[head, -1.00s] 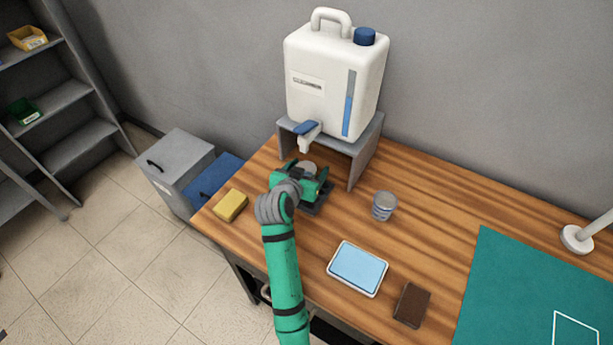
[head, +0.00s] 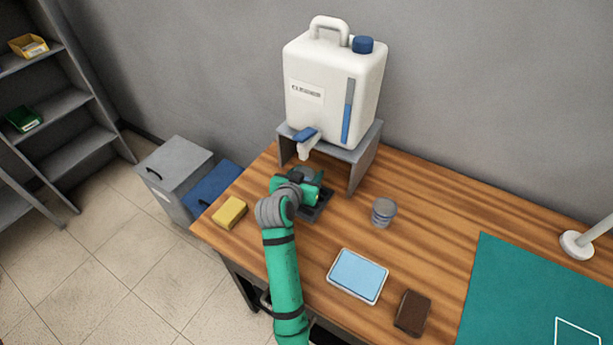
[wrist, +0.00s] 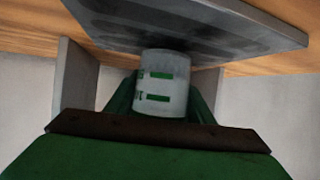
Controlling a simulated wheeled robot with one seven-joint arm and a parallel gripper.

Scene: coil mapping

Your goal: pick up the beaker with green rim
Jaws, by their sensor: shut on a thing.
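A small pale beaker (wrist: 162,82) with green markings is between the fingers of my gripper (wrist: 160,102) in the wrist view. My gripper is shut on it. In the head view my gripper (head: 308,184) is below the spout of the white jug, and only a grey top part of the beaker (head: 308,174) shows there. A dark flat plate (wrist: 185,22) lies close to the beaker's far end in the wrist view. I cannot tell whether the beaker touches it. The rim colour is not clear.
The white jug (head: 332,88) stands on a grey stand (head: 364,165) just behind my gripper. A second beaker (head: 383,212) stands to the right. A yellow sponge (head: 230,212) lies left, a blue-topped tray (head: 357,275) and brown block (head: 412,313) in front right.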

